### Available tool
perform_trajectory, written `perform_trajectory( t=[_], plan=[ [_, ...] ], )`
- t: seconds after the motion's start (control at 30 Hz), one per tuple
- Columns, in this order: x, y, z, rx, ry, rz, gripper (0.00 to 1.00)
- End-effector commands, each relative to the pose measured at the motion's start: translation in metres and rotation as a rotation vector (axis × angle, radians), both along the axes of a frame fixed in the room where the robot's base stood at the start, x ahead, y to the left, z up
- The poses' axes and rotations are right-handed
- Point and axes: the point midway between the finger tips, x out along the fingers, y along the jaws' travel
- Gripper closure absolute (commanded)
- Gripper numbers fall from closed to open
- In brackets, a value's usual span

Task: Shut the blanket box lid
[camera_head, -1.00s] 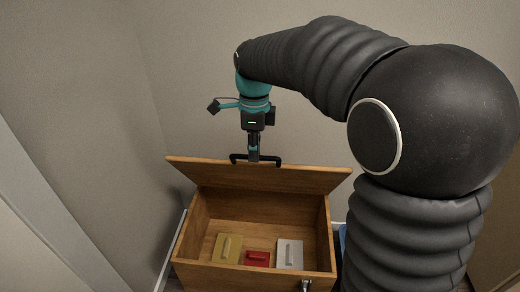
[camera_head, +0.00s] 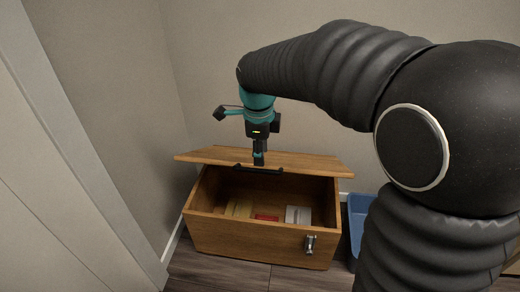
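The wooden blanket box (camera_head: 250,240) stands on the floor near the wall, with a metal latch (camera_head: 310,243) on its front. Its lid (camera_head: 310,163) is partly open, tilted low over the back of the opening. A dark handle (camera_head: 258,170) runs along the lid's near edge. My gripper (camera_head: 259,163) points down at the lid's edge, at or just behind the handle. The fingers are small and partly merged with the dark handle, so I cannot tell whether they grip it.
Inside the box lie a yellow item (camera_head: 238,207), a red item (camera_head: 266,217) and a white item (camera_head: 298,214). A blue bin (camera_head: 358,215) stands close on the right. A pale panel (camera_head: 60,180) is on the left. Dark floor shows in front.

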Motion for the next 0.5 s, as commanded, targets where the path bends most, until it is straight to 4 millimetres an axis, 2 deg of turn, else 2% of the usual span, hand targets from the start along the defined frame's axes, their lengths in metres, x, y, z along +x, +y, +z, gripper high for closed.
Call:
perform_trajectory(
  t=[0.17, 0.5],
  plan=[
    [-0.005, 0.01, 0.015, -0.01, -0.012, 0.007, 0.61],
    [-0.012, 0.009, 0.079, -0.005, -0.011, 0.008, 0.61]
  ],
)
